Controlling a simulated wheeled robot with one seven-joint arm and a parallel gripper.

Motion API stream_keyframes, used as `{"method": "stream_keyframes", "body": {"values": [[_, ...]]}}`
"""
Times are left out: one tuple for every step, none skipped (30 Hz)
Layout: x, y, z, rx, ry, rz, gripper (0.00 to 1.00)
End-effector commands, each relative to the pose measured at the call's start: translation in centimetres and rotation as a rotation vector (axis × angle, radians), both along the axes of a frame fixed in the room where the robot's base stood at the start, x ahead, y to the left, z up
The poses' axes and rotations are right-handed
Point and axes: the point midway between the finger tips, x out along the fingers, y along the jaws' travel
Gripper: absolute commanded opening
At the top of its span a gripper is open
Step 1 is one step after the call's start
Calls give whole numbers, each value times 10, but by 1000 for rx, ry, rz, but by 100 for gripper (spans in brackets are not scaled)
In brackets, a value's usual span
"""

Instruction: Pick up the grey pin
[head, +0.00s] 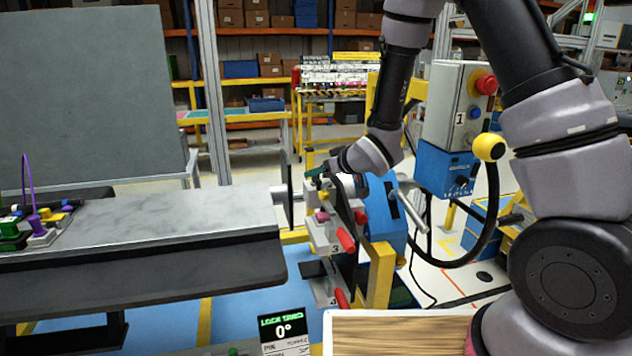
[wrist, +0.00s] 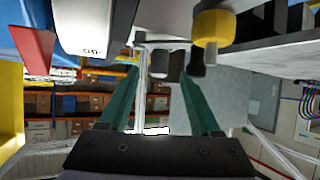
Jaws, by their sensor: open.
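My gripper (head: 318,174) is at the fixture (head: 322,238) in the middle of the head view, close to its top. In the wrist view my gripper (wrist: 160,76) has its two green fingers spread apart. Between and beyond the fingertips a small grey and dark piece (wrist: 168,64) hangs in the picture; it may be the grey pin, but I cannot tell for certain. No contact with the fingers is clear. A yellow knob (wrist: 211,27) is just right of it, and it also shows on the fixture in the head view (head: 323,196).
Red handles (head: 345,240) stick out of the fixture's front. A grey-topped table (head: 150,222) reaches up to it from the left. A wooden-topped surface (head: 400,335) is in front.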

Motion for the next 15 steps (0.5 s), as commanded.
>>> {"method": "stream_keyframes", "body": {"values": [[2, 2, -2, 0, -1, 1, 64], [4, 3, -2, 0, -1, 1, 64], [5, 5, -4, 0, 0, 1, 64], [7, 6, -5, 0, 0, 1, 64], [10, 8, -7, -1, 1, 1, 64], [14, 10, -10, -1, -1, 1, 64], [18, 13, -13, -2, 0, 1, 64], [21, 15, -15, -2, 0, 1, 64], [25, 19, -18, -1, -1, 2, 64], [29, 21, -20, -1, -1, 2, 64], [32, 23, -22, -1, -1, 1, 64], [35, 25, -24, -1, -1, 1, 64], [37, 27, -25, -1, -2, 1, 64], [38, 28, -26, -1, -2, 1, 64], [40, 29, -27, -1, -1, 0, 64]]}}
